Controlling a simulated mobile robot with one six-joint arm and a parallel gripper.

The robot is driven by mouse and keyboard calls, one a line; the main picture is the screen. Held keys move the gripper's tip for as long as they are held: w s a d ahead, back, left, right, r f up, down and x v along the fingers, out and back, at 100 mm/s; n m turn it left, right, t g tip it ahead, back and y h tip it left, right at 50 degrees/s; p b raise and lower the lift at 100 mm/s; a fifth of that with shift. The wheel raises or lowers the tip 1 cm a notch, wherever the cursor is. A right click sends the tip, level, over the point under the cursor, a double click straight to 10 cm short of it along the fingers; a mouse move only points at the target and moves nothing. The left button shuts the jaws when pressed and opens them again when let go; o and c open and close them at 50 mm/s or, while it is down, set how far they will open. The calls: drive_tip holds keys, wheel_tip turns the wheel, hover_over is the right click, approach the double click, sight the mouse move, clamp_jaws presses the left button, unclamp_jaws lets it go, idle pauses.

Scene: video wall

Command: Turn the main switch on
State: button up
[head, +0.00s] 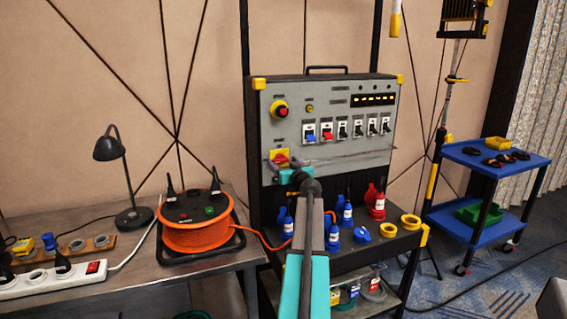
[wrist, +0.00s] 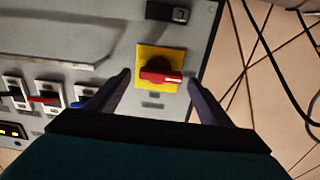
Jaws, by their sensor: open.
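The main switch is a red rotary knob (head: 281,158) on a yellow square plate, low on the left of the grey control panel (head: 335,95). In the wrist view the red knob (wrist: 160,76) lies sideways, with a white mark at its right end. My gripper (head: 286,165) is open in front of it. In the wrist view the dark fingers of my gripper (wrist: 159,78) stand apart on either side of the yellow plate, and nothing is held. I cannot tell how far the fingertips are from the panel face.
A row of breakers (head: 345,130) and a red button (head: 281,110) sit above the switch. A ledge (head: 345,162) juts out to its right. Blue and red plugs (head: 376,203) stand on the shelf below. An orange cable reel (head: 198,222) is on the left table.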

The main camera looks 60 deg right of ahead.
drive_tip(key=shift+w+d, duration=0.15)
drive_tip(key=c, duration=1)
drive_tip(key=shift+d+r, duration=0.1)
drive_tip(key=shift+d, duration=0.15)
drive_tip(key=shift+c, duration=0.2)
drive_tip(key=shift+a, duration=0.15)
